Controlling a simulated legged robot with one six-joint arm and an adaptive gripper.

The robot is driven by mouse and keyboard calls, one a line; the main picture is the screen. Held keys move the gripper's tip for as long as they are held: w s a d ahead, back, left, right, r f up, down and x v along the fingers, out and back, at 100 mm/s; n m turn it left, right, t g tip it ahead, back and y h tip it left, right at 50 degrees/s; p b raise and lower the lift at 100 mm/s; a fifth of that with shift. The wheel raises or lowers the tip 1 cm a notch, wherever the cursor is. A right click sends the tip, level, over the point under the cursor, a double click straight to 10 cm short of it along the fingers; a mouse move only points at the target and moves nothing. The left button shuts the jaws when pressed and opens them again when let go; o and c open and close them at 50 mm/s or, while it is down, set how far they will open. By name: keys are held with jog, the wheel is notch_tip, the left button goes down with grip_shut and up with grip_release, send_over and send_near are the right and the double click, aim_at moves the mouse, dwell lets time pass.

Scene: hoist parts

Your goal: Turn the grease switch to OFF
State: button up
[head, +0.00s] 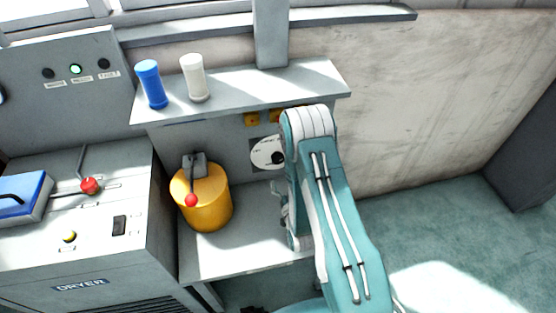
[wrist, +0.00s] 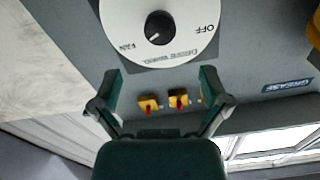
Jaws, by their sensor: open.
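A round white dial plate (wrist: 183,42) fills the top of the wrist view, with a black knob (wrist: 159,26) at its centre. The lettering is upside down; OFF is printed at right and a short, unclear word at lower left. The knob's white mark points lower left, towards that word and away from OFF. The plate also shows in the head view (head: 264,153), partly behind my arm. My gripper (wrist: 160,77) is open and empty, its fingertips just below the plate in the wrist picture and apart from the knob.
Two yellow switches (wrist: 164,103) with red levers show between my fingers. A GREASE label (wrist: 288,86) is on the panel at right. A yellow drum (head: 207,205) stands left of my arm. A shelf (head: 245,92) with a blue and a white canister juts out above.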

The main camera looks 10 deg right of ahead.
aim_at(278, 161)
jog(key=w, duration=1)
jog(key=c, duration=1.1)
